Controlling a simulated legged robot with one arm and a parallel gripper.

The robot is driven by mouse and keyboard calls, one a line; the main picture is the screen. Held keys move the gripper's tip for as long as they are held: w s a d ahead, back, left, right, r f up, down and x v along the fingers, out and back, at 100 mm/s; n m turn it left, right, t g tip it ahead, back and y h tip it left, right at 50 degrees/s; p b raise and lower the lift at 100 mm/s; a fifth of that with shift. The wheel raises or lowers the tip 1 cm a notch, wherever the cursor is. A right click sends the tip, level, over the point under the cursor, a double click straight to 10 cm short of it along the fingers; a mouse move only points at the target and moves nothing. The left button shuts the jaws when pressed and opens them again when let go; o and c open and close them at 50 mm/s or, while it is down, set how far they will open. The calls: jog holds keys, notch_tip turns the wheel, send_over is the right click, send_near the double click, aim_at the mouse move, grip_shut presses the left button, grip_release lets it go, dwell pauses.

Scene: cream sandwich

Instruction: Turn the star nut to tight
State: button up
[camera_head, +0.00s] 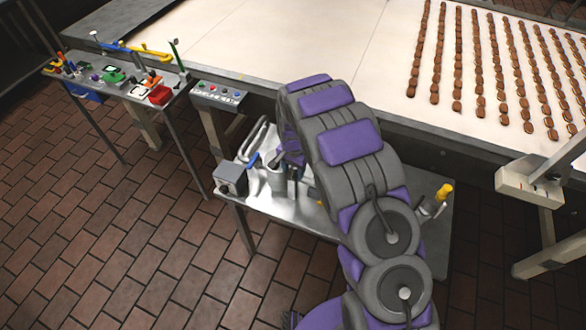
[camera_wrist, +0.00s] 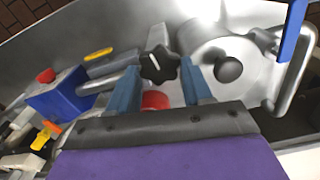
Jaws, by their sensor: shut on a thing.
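The star nut (camera_wrist: 160,68) is a black lobed knob with a pale mark, near the top middle of the wrist view. My gripper (camera_wrist: 164,78) reaches up to it with one blue-grey finger on each side. The fingers are closed on the nut. In the head view my grey and purple arm covers the nut, and the fingers cannot be made out clearly.
Beside the nut is a silver round housing (camera_wrist: 232,88) with a black knob (camera_wrist: 229,70). The machine stands on a metal table (camera_head: 232,196) beside a conveyor (camera_head: 300,45) carrying rows of brown biscuits. A tool table (camera_head: 125,92) is at left.

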aim_at(292, 171)
jog(key=shift+w+r+m, duration=0.15)
jog(key=shift+w+m, duration=0.05)
jog(key=shift+m, duration=0.4)
jog(key=o, duration=1)
jog(key=shift+s+a, duration=0.1)
jog(key=shift+a, duration=0.05)
jog(key=shift+o, duration=0.2)
notch_tip(292, 171, up, 17)
jog(key=shift+p, duration=0.3)
